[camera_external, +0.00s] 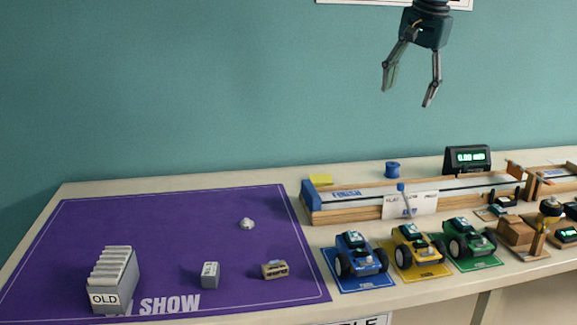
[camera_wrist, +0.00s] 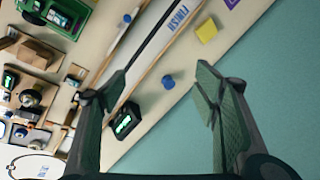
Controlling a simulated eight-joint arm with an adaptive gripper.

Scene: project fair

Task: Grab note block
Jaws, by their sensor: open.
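A yellow block that looks like the note block (camera_external: 320,180) lies at the back of the table, behind the left end of the wooden track. It also shows in the wrist view (camera_wrist: 207,31), at the upper right, beyond the right finger's tip. My gripper (camera_external: 407,97) is open and empty, high above the table's back, to the right of the yellow block. In the wrist view, both fingers of my gripper (camera_wrist: 160,82) are spread apart with nothing between them but the scene below.
A blue spool (camera_external: 392,170) stands to the right of the yellow block, and a black display (camera_external: 467,159) farther right. The wooden track (camera_external: 345,214) runs in front. Toy cars (camera_external: 360,256) stand nearer. A purple mat (camera_external: 170,235) covers the left. The teal wall (camera_external: 180,90) is behind.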

